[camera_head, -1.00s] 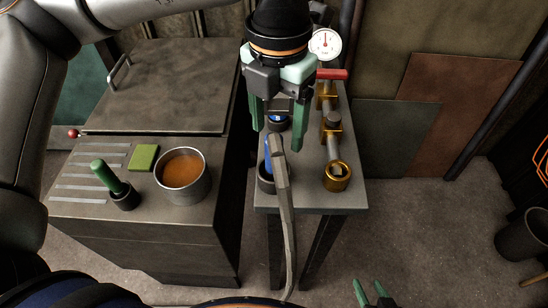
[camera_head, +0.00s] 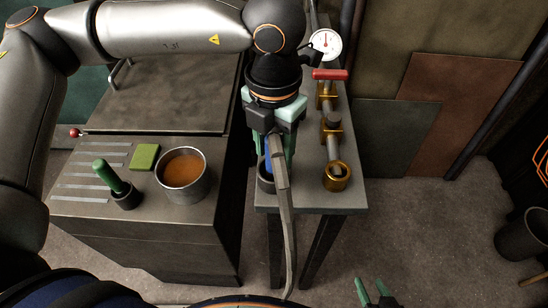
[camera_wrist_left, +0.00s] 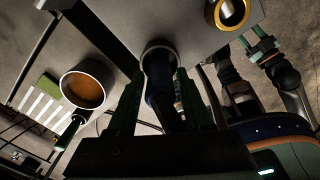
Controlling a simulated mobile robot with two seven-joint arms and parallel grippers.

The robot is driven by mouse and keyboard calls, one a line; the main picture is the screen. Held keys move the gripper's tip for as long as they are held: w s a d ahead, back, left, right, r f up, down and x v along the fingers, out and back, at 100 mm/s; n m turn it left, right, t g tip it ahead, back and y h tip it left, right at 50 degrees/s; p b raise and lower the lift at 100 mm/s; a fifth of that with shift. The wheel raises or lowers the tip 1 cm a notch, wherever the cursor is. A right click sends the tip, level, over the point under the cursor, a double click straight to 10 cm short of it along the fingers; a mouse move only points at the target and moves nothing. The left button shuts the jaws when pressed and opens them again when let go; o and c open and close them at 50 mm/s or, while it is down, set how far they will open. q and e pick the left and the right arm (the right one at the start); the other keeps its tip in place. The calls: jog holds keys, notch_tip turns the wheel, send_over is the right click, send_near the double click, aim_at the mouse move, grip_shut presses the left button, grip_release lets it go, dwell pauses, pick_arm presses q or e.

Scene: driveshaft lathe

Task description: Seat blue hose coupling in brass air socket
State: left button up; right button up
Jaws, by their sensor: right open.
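The blue hose coupling (camera_head: 268,158) stands in a dark round holder (camera_head: 265,180) at the left front of the narrow bench. A grey hose (camera_head: 285,210) runs from its top toward me. My left gripper (camera_head: 276,160) is lowered over it; in the left wrist view its green fingers (camera_wrist_left: 157,108) are apart on either side of the dark blue coupling (camera_wrist_left: 158,88), with no clear contact. The brass air socket (camera_head: 337,177) is at the right front of the bench, and also shows in the left wrist view (camera_wrist_left: 229,14). My right gripper (camera_head: 374,292) is open and empty, low in front.
A pipe with brass fittings, a red handle (camera_head: 330,74) and a gauge (camera_head: 326,44) lines the bench's right side. A cabinet at left carries a pot (camera_head: 183,174) of orange-brown liquid, a green pad (camera_head: 144,157) and a green-handled tool (camera_head: 108,175). The floor at right is mostly clear.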

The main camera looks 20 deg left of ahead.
pick_arm(q)
grip_shut()
dwell(0.5)
